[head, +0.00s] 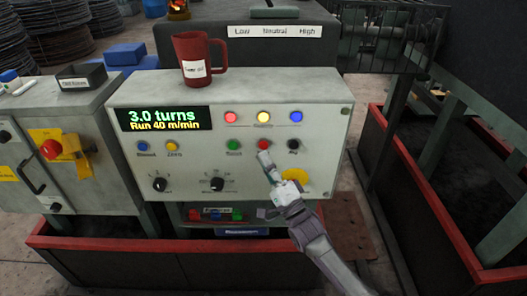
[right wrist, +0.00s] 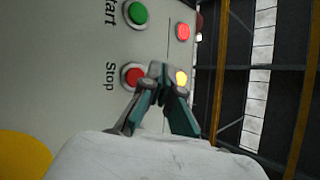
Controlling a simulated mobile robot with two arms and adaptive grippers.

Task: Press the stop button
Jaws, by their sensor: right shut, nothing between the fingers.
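The control panel (head: 200,95) is a grey-white box with a display reading "3.0 turns, Run 40 m/min". The red stop button (head: 264,144) sits between a green button (head: 234,145) and a black one (head: 293,145). It also shows in the right wrist view (right wrist: 131,75), labelled "Stop", with its edge partly covered by a fingertip. My right gripper (head: 264,159) is shut and empty, its tip just below the stop button in the head view. In the right wrist view its fingertips (right wrist: 167,73) are beside the button. I cannot tell whether they touch it. My left gripper is not in view.
Red, yellow and blue lamps sit above the buttons, and a yellow part (head: 295,177) lies below right. A cabinet with a red emergency button (head: 51,147) stands at left.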

